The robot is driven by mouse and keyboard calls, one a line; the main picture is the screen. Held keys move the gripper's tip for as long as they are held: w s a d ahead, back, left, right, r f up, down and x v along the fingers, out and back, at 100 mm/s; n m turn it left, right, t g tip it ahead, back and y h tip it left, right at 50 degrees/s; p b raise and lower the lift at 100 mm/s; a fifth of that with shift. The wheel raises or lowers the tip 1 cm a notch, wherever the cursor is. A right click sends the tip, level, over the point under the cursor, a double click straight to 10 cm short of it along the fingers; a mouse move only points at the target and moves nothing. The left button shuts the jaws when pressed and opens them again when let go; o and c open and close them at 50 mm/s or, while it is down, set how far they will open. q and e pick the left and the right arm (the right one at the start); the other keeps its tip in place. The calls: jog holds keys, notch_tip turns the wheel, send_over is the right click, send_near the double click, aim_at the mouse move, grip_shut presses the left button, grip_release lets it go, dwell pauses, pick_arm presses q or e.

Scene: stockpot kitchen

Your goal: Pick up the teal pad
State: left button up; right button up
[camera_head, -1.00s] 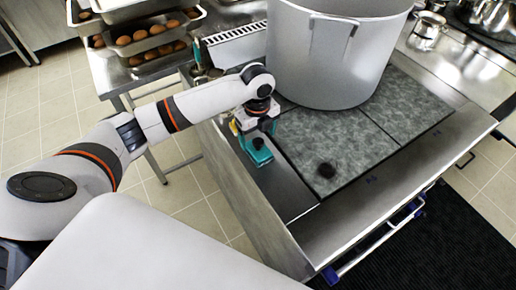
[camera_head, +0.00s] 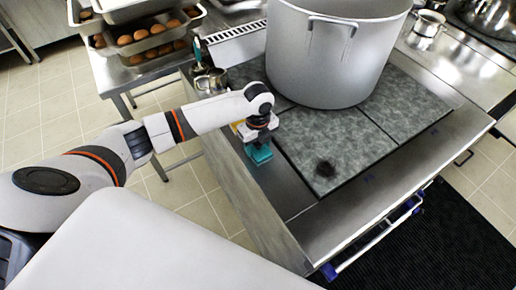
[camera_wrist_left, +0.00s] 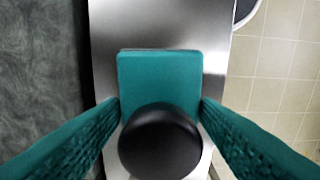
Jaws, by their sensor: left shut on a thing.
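The teal pad (camera_head: 260,155) is a small block with a round black knob on top. It is at the left side of the steel counter, beside the grey stone-like plates. My left gripper (camera_head: 258,143) is over it, pointing down. In the left wrist view the pad (camera_wrist_left: 160,76) lies between the two teal fingers, with the black knob (camera_wrist_left: 160,142) in front. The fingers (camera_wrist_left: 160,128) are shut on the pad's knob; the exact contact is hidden. The pad appears on or just above the steel. My right gripper is not in view.
A large stockpot (camera_head: 335,55) stands on the grey plates (camera_head: 335,145), right of my left arm. A small metal cup (camera_head: 211,81) and egg trays (camera_head: 145,40) are behind. The front steel strip is clear.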

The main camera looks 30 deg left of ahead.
pick_arm(q)
jog(key=shift+r+b, duration=0.9)
jog(key=shift+r, duration=4.15)
